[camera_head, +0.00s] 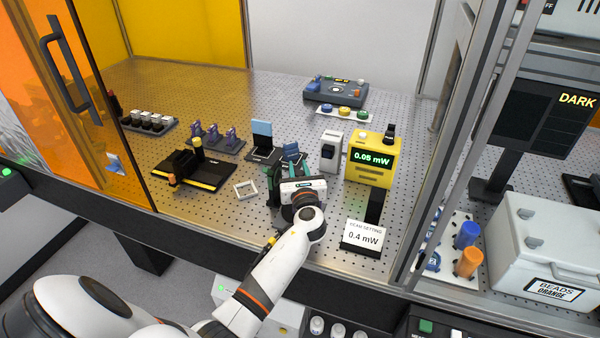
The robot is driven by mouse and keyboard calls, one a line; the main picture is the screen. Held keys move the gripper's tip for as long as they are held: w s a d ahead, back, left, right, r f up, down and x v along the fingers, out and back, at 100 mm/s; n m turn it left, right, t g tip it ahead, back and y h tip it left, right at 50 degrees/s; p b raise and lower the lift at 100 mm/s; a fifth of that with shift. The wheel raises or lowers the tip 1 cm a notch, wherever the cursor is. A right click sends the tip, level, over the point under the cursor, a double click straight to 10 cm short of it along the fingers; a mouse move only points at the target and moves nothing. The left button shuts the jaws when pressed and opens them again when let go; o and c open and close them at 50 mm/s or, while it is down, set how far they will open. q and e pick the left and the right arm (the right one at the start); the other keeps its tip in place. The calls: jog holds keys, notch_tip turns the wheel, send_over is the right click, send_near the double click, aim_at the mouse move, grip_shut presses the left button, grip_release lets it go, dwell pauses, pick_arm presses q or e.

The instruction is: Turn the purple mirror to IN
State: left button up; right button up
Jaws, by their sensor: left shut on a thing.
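My left gripper (300,185) is low over the perforated table, its arm reaching in from the lower left. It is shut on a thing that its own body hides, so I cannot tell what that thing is. A dark green upright piece (274,178) stands at the gripper's left side; whether they touch is unclear. Behind are a flip mount with a light blue plate (262,132) and a darker blue one (291,151). Small purple pieces (213,134) stand in a dark rack at the left. I cannot pick out a purple mirror or an IN mark. My right gripper is not in view.
A yellow meter (373,160) reading 0.05 mW stands right of the gripper, beside a white block (331,151). A sign (362,238) reads 0.4 mW at the front edge. A white square frame (245,190) lies to the left. Metal posts (455,130) bound the right side.

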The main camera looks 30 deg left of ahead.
pick_arm(q)
jog(key=shift+s+a+n+g+y+b, duration=0.15)
jog(key=shift+n+g+y+b, duration=0.5)
jog(key=shift+n+g+y, duration=0.75)
jog(key=shift+s+a+n+g+y+b, duration=0.15)
jog(key=shift+n+g+y+b, duration=0.65)
jog(key=shift+g, duration=1)
jog(key=shift+s+n, duration=0.1)
jog(key=shift+n, duration=0.3)
jog(key=o, duration=1)
jog(key=shift+d, duration=0.1)
jog(key=b+v, duration=0.2)
jog(key=v, duration=1)
jog(key=shift+d+f+b, duration=0.1)
jog(key=shift+b, duration=0.2)
